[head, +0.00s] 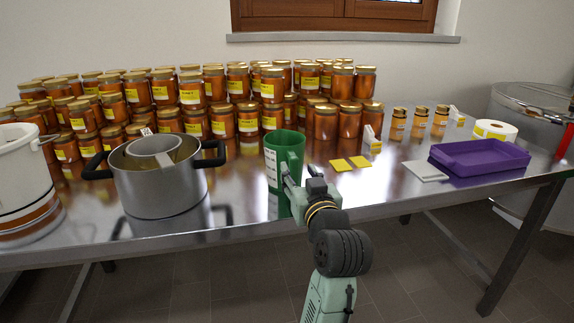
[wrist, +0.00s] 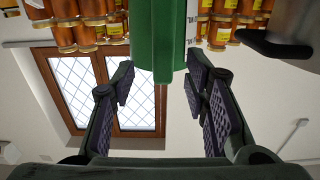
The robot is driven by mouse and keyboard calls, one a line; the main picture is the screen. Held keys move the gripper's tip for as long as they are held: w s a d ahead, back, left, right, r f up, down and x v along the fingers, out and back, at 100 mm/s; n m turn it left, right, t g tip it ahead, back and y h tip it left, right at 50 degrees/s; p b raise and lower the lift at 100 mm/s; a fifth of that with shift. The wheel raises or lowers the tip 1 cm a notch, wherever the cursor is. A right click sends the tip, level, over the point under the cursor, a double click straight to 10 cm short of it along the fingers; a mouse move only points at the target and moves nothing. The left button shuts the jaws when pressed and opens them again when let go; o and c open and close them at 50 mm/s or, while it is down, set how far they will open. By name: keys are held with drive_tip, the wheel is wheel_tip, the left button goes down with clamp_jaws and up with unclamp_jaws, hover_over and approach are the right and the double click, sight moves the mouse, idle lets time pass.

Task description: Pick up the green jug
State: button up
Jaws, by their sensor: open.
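The green jug (head: 285,150) stands upright near the front edge of the steel table, with a white label on its left side. My gripper (head: 299,191) is open, just in front of the jug and hiding part of its lower side. In the wrist view, the jug (wrist: 142,40) fills the top middle. A narrower green part, apparently its handle, reaches between the fingertips of my gripper (wrist: 160,76). Gaps show on both sides, and I see no finger pressing on it.
A steel pot (head: 158,190) with black handles stands left of the jug, and a white bucket (head: 22,170) is farther left. Many honey jars (head: 190,92) crowd the back. Yellow cards (head: 341,165) and a purple tray (head: 480,156) lie to the right.

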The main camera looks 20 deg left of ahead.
sight(295, 170)
drive_tip(key=x, duration=0.1)
drive_tip(key=p+x, duration=0.1)
drive_tip(key=x, duration=0.3)
drive_tip(key=shift+s+a+f, duration=0.1)
drive_tip(key=shift+a+f, duration=0.05)
drive_tip(key=shift+f, duration=0.1)
drive_tip(key=shift+c, duration=0.3)
clamp_jaws()
